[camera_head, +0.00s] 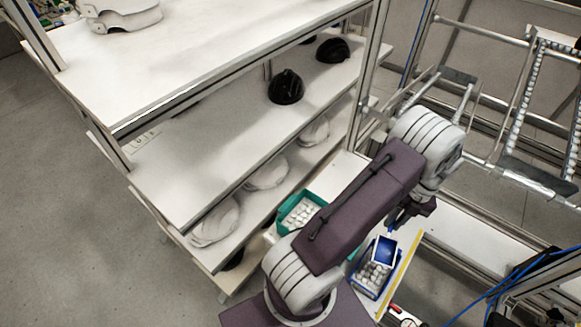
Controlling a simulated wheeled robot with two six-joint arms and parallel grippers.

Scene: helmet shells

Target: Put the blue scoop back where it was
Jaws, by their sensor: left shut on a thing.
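The blue scoop (384,250), with a pale edge, is tilted over the back part of a blue bin (357,288) that holds several whitish pieces. My left gripper (394,225) is shut on the scoop's upper end, just above the bin. My own arm hides part of the gripper and the bin's left side. I cannot tell whether the scoop touches the pieces in the bin. My right gripper is out of view.
A green bin (284,208) with whitish pieces stands left of my arm. A shelf rack (240,62) holds black helmet shells (286,87) and white shells (215,222). A metal frame (470,90) stands at right. A yellow strip (400,272) runs beside the blue bin.

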